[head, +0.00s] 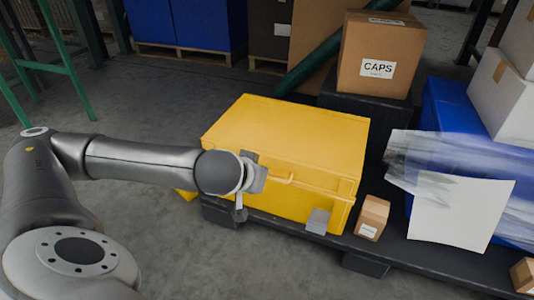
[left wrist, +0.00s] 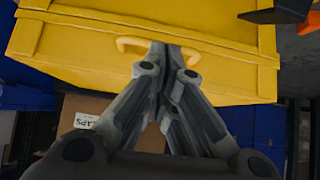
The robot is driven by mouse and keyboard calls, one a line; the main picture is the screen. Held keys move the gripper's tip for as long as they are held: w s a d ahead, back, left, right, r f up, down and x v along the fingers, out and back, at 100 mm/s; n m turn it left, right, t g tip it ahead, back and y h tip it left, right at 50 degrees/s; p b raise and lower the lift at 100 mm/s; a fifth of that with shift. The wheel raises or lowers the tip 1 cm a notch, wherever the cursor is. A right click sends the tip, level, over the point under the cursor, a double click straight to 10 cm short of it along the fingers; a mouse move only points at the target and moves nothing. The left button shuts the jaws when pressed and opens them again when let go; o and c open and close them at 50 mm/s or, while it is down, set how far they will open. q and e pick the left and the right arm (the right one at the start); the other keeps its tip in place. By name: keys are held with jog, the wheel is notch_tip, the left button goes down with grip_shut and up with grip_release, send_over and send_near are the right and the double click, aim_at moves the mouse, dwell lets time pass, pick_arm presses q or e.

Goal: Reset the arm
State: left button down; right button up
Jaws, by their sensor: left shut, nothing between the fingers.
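A closed yellow tote (head: 285,135) sits on a dark low platform in the head view. Its front has a yellow handle (head: 285,181) and a grey latch-like piece (head: 318,220). My left arm reaches in from the left, and my left gripper (head: 242,212) is at the tote's front, partly hidden by the wrist. In the left wrist view my left gripper (left wrist: 172,48) is shut and empty, its fingertips in front of the tote (left wrist: 75,40) and overlapping the middle of the handle (left wrist: 130,42). I cannot tell whether they touch it. My right gripper is not in view.
A small carton (head: 372,217) stands right of the tote on the dark platform (head: 415,254). A CAPS carton (head: 378,60) sits behind. A wrapped blue stack with a white sheet (head: 458,210) is at right. Grey floor (head: 150,105) is open at left.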

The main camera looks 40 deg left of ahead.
pick_arm(q)
jog(key=shift+s+d+f+p, duration=0.15)
jog(key=shift+s+p, duration=0.1)
jog(key=shift+s, duration=0.2)
jog(key=shift+s+d+f+p, duration=0.1)
jog(key=shift+s+p, duration=0.15)
jog(key=shift+s, duration=0.15)
